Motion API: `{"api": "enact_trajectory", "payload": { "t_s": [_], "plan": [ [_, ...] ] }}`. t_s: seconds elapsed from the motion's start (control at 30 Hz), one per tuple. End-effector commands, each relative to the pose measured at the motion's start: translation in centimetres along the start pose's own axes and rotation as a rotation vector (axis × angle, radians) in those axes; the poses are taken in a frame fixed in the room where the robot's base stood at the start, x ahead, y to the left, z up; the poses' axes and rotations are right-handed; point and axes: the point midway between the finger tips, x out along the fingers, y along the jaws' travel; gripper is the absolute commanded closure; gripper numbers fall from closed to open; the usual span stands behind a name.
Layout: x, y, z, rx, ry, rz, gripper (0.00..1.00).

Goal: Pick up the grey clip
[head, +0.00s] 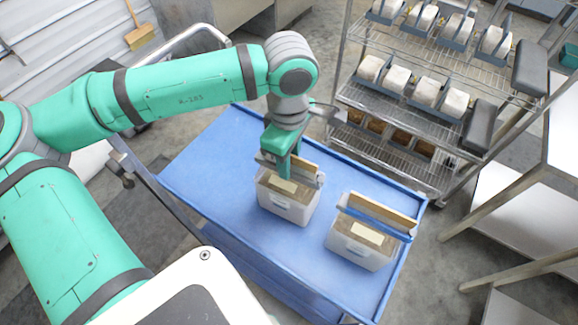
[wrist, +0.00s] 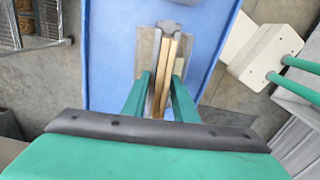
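The near-left white tub (head: 287,207) stands on the blue cart top with a tan board upright along its back edge. A grey piece that looks like the grey clip (head: 320,181) shows at the board's right end. In the wrist view a grey end piece (wrist: 170,27) sits at the far end of the tan board (wrist: 169,62). My gripper (head: 282,168) is over this tub, pointing down. In the wrist view its two green fingers (wrist: 161,80) are apart, one on each side of the board and clip. Whether they touch is hard to tell.
A second white tub (head: 360,248) with a tan board and blue clip (head: 376,222) stands to the right on the blue cart (head: 205,170). A wire rack (head: 400,120) with several filled trays stands behind. A steel table (head: 515,205) is at the right.

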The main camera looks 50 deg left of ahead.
Motion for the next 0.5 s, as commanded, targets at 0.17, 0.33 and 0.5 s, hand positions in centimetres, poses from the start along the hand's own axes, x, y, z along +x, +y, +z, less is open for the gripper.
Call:
{"api": "enact_trajectory", "payload": {
  "t_s": [0.17, 0.33, 0.5],
  "plan": [
    [0.0, 0.0, 0.0, -0.001, 0.0, 0.0, 0.96],
    [-0.3, 0.0, -0.1, -0.003, 0.0, 0.001, 0.96],
    [-2.5, 0.0, -0.1, -0.003, 0.001, 0.004, 0.96]
  ]
}}
